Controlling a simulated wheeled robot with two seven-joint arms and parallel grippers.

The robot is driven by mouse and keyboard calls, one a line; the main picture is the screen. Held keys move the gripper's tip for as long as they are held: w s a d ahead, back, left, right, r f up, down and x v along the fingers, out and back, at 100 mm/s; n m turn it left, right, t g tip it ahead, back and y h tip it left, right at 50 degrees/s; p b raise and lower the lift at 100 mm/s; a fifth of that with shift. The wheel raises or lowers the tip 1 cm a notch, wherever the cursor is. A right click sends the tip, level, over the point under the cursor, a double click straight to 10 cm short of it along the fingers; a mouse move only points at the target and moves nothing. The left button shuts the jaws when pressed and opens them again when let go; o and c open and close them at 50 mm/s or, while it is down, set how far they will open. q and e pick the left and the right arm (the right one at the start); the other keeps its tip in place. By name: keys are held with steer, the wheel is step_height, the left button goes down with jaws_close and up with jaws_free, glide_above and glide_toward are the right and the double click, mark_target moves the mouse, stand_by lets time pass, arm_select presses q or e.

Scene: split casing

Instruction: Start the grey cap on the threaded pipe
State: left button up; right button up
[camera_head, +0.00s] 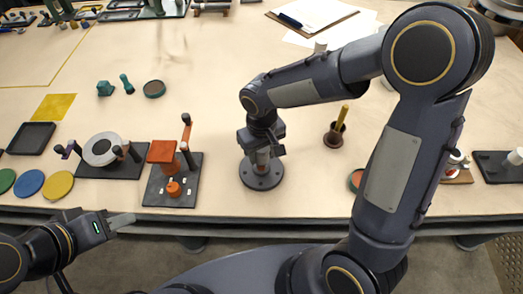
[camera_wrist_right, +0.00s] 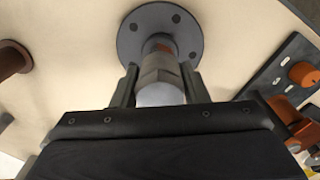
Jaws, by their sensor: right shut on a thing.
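The threaded pipe stands upright on a round dark flange (camera_head: 262,174) near the table's front edge. My right gripper (camera_head: 263,150) is over the flange, shut on the grey cap (camera_wrist_right: 160,72). The cap is in line with the pipe and covers its upper end in that view; whether its threads have caught cannot be told. My left gripper (camera_head: 120,221) is low at the left, off the table's front edge, apart from everything; its jaw opening is unclear.
A dark board with orange parts (camera_head: 155,190) stands left of the flange. A brown cup with a yellow stick (camera_head: 334,135) is to the right. Coloured discs (camera_head: 58,185) lie far left. The table behind the flange is mostly clear.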

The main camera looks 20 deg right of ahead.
steer(key=shift+f+b, duration=0.5)
steer(key=shift+f+m+b, duration=0.2)
steer(key=shift+m+b, duration=0.6)
steer(key=shift+m, duration=0.6)
steer(key=shift+m+b, duration=0.3)
steer(key=shift+m, duration=0.8)
steer(key=m, duration=0.4)
steer(key=shift+a+r+m, duration=0.1)
steer(key=shift+r+m, duration=0.05)
steer(key=shift+m, duration=0.15)
steer(key=m, duration=0.4)
